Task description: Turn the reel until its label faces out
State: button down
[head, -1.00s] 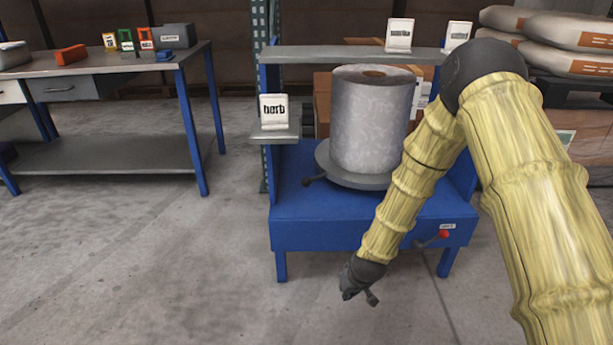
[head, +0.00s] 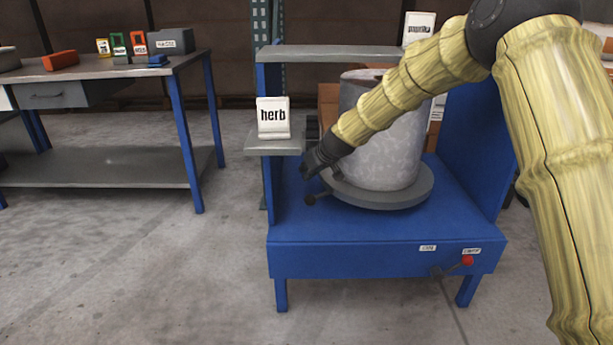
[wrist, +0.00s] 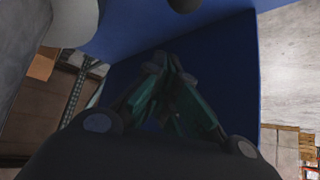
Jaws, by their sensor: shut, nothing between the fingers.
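The reel (head: 385,150) is a grey mottled cylinder standing upright on a round grey turntable (head: 395,196) on the blue stand (head: 350,250). No label shows on the part of the reel I can see; my arm hides part of its upper side. A dark knob (head: 311,199) sticks out at the turntable's left front. My gripper (head: 308,168) is shut and empty, just above the knob and left of the reel; I cannot tell if it touches anything. In the wrist view my gripper (wrist: 160,100) points towards the blue panel, with the reel (wrist: 25,65) at the left edge.
A white "herb" card (head: 273,118) stands on a small grey shelf (head: 275,147) left of the reel. A "paprika" card (head: 419,27) stands on the top shelf (head: 320,53). A red-knobbed lever (head: 467,260) is at the stand's front. A workbench (head: 110,68) stands left, with clear floor between.

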jog(key=shift+w+a+f+b, duration=0.1)
jog(key=shift+f+b, duration=1.3)
jog(key=shift+f, duration=0.05)
jog(key=shift+w+f+b, duration=0.1)
jog(key=shift+f+b, duration=1.25)
jog(key=shift+f, duration=0.1)
jog(key=shift+s, duration=0.1)
